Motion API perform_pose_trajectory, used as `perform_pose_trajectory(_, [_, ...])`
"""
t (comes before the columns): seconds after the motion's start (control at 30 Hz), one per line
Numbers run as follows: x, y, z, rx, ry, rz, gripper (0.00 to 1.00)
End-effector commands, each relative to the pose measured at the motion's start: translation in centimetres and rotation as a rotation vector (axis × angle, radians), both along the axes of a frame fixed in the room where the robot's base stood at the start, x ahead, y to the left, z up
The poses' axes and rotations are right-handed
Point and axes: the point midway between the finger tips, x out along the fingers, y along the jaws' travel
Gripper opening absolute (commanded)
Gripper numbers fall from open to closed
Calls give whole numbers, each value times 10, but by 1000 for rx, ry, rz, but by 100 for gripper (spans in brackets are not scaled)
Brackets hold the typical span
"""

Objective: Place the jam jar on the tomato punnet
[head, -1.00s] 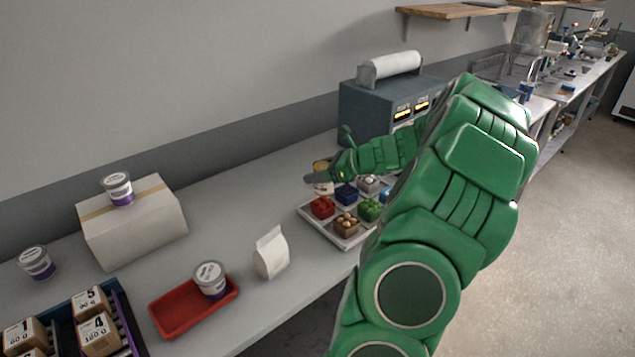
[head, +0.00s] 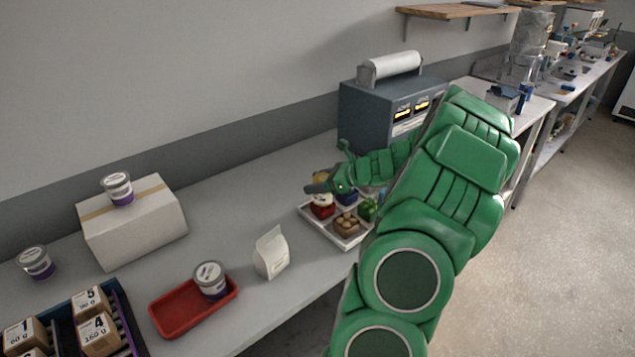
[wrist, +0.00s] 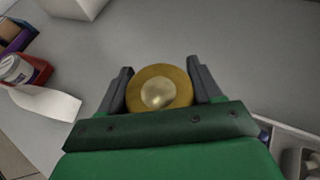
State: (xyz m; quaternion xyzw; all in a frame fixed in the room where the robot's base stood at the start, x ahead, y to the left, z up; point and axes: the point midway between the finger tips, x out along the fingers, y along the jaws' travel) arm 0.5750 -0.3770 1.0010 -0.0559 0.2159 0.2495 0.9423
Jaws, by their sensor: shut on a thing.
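My gripper (head: 318,187) is shut on the jam jar, with a finger on either side. The jar's round gold lid (wrist: 160,92) faces the wrist camera, between the two dark fingers. In the head view a bit of the jar (head: 322,198) shows under the gripper, looking upright. The tomato punnet (head: 321,211), a small red one, sits at the near left of the pale tray (head: 343,239). The jar appears right over or at the punnet; I cannot tell whether they touch. The punnet does not show in the wrist view.
The tray also holds a brown punnet (head: 347,224), a blue one (head: 346,195) and a green one (head: 367,210). A white packet (head: 271,253), a red tray (head: 195,306) with a tub and a cardboard box (head: 133,225) stand to the left. A grey machine (head: 378,112) stands behind.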

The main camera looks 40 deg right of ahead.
Motion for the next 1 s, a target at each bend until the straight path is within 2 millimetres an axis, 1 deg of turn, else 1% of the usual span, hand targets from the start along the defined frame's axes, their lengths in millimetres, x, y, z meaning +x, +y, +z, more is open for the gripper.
perform_pose_trajectory(0.03, [0,0,-1,0,-1,0,19])
perform_pose_trajectory(0.07, [0,0,-1,0,0,0,67])
perform_pose_trajectory(0.2, [0,0,-1,0,0,0,89])
perform_pose_trajectory(0.47, [0,0,-1,0,0,1,90])
perform_pose_trajectory(0.6, [-2,-1,3,-1,-2,0,90])
perform_pose_trajectory(0.77, [-17,-11,12,-1,-2,-1,90])
perform_pose_trajectory(1.0, [-52,-31,31,-1,-1,-3,90])
